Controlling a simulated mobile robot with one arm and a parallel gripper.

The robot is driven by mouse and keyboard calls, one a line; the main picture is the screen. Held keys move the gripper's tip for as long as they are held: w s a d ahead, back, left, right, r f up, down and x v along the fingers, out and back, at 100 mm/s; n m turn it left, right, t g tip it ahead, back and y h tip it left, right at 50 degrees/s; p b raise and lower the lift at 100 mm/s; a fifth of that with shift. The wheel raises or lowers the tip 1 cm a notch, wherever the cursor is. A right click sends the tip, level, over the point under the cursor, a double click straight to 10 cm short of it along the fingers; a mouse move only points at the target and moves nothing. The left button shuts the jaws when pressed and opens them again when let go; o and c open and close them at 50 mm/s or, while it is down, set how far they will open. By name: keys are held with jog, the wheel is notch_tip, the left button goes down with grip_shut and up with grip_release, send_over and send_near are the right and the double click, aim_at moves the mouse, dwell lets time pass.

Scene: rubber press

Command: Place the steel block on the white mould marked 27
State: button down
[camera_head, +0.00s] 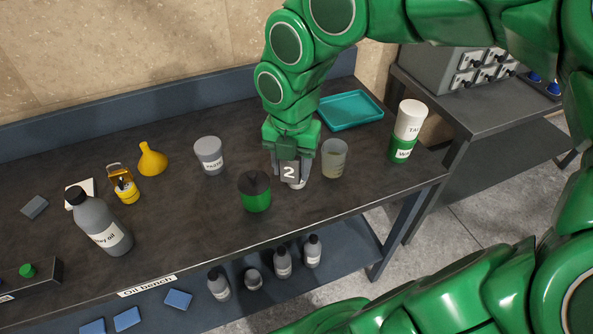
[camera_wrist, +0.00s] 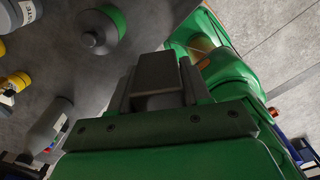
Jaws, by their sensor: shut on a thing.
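My gripper (camera_head: 291,178) points down over the front part of the dark bench, between a green can and a clear beaker. I cannot make out a white mould marked 27 in either view.
Close to my gripper stand the green can (camera_head: 255,192) on the left and the beaker (camera_head: 334,159) on the right. A grey tub (camera_head: 209,155), yellow funnel (camera_head: 152,159), teal tray (camera_head: 350,110), green-and-white bottle (camera_head: 406,131) and heavy-oil bottle (camera_head: 99,224) stand around.

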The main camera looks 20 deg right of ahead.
jog(key=shift+s+d+m, duration=0.8)
jog(key=shift+s+d, duration=0.55)
jog(key=shift+d, duration=0.35)
jog(key=w+f, duration=0.2)
jog(key=w, duration=0.2)
jog(key=w+d+f, duration=0.1)
jog(key=w+f, duration=0.2)
jog(key=w, duration=0.1)
jog(key=w+f, duration=0.2)
jog(key=w, duration=0.2)
jog(key=shift+w+d+f, duration=0.15)
jog(key=shift+d+f, duration=0.2)
jog(key=shift+d, duration=0.05)
jog(key=shift+w+f, duration=0.45)
jog(key=shift+f, duration=0.05)
jog(key=shift+d+f, duration=0.1)
jog(key=shift+w+f, duration=0.3)
jog(key=shift+f, duration=1.4)
jog(key=shift+f, duration=0.1)
